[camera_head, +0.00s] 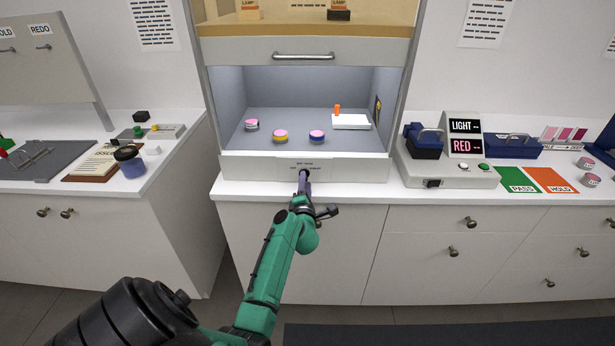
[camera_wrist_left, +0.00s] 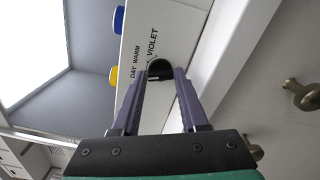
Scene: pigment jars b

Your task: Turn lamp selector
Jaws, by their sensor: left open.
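The lamp selector is a round black knob (camera_wrist_left: 160,67) on the white front panel (camera_head: 240,168) of the light booth. In the left wrist view the words DAY WARM and VIOLET are printed beside it. My left gripper (camera_head: 304,174) reaches the panel from the front; in the left wrist view its two purple fingers (camera_wrist_left: 163,76) are open, one on each side of the knob. I cannot tell whether they touch it. The gripper hides the knob in the head view. My right gripper is not in view.
Inside the booth stand a yellow jar (camera_head: 280,137), a blue jar (camera_head: 317,137), a pale jar (camera_head: 251,125) and a white block (camera_head: 351,122). To the right is a console (camera_head: 450,177) with LIGHT and RED displays. A drawer knob (camera_wrist_left: 303,95) shows below the panel.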

